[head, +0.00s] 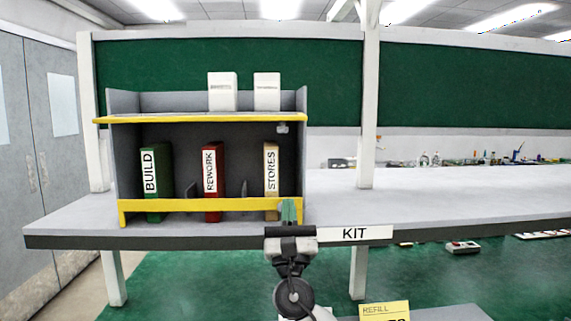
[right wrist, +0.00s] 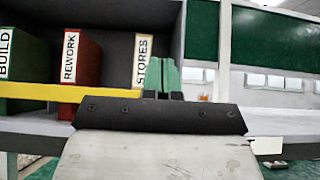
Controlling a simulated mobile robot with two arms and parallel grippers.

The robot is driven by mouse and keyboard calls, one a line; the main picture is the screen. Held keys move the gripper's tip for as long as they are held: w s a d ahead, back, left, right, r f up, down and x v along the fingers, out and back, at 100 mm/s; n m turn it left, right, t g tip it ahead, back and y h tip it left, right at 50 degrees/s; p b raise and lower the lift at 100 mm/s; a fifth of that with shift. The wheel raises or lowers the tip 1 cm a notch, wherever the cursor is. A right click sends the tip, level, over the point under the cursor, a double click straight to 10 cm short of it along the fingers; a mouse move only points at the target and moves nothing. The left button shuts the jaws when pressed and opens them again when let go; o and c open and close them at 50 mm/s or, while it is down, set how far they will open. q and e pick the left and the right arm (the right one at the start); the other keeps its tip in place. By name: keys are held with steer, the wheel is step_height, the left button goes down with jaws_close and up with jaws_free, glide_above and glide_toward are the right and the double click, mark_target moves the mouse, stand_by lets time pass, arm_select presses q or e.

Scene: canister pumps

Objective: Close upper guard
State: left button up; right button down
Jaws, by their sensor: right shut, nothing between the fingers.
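A grey shelf unit (head: 205,102) stands on the bench. The yellow upper guard (head: 200,119) runs as a thin strip along the front of its upper shelf, below two white boxes, and looks folded down flat. The yellow lower guard (head: 185,205) stands across the front of the binders and also shows in the right wrist view (right wrist: 45,92). My right gripper (head: 289,212), with green fingertips, is shut and empty. It overlaps the right end of the lower guard, well below the upper guard; contact cannot be told. The fingers also show in the right wrist view (right wrist: 163,80). My left gripper is out of view.
Green BUILD (head: 156,180), red REWORK (head: 213,180) and tan STORES (head: 271,178) binders stand in the lower bay. White boxes (head: 222,92) (head: 267,92) stand on the upper shelf. A white post (head: 368,90) rises right of the unit. The bench (head: 440,190) right of it is clear.

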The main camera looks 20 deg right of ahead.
mark_target(287, 132)
steer(key=w+r+p, duration=0.1)
steer(key=r+p, duration=0.1)
steer(key=r, duration=0.2)
steer(key=w+r+p, duration=0.2)
steer(key=r, duration=0.2)
steer(key=w+d+r+p, duration=0.1)
steer(key=r+p, duration=0.1)
steer(key=r, duration=0.2)
steer(key=shift+w+d+p, duration=0.1)
steer(key=shift+w+p, duration=0.1)
steer(key=shift+p, duration=0.15)
steer(key=shift+f, duration=0.1)
steer(key=shift+d, duration=0.1)
